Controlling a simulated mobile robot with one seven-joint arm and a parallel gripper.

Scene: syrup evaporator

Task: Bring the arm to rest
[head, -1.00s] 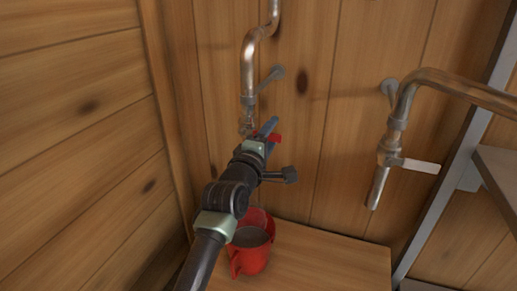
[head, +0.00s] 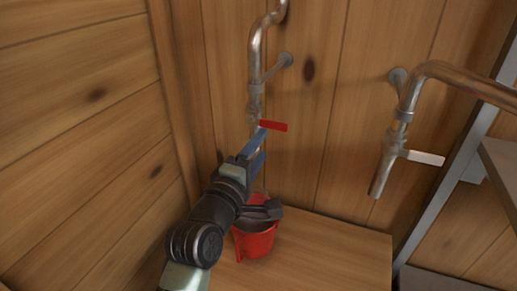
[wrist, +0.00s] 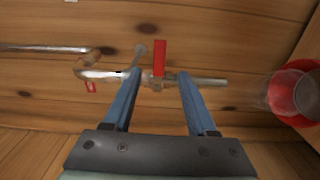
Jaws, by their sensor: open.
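My gripper (head: 262,146) is open and empty, with two blue fingers apart. In the head view it is just below a red valve handle (head: 273,126), which points right from the copper pipe (head: 256,65). In the wrist view the handle (wrist: 160,58) shows beyond and between the fingertips (wrist: 160,82), with no contact visible. My arm runs from the bottom of the head view up to the gripper and hides part of the red bucket (head: 257,245). The bucket also shows at the right of the wrist view (wrist: 304,95).
The bucket stands on a wooden bench (head: 335,252). A second tap with a pale lever (head: 423,157) is on the right. A metal post (head: 450,190) and a shelf edge (head: 503,160) are beyond it. A plank wall (head: 85,150) is close on the left.

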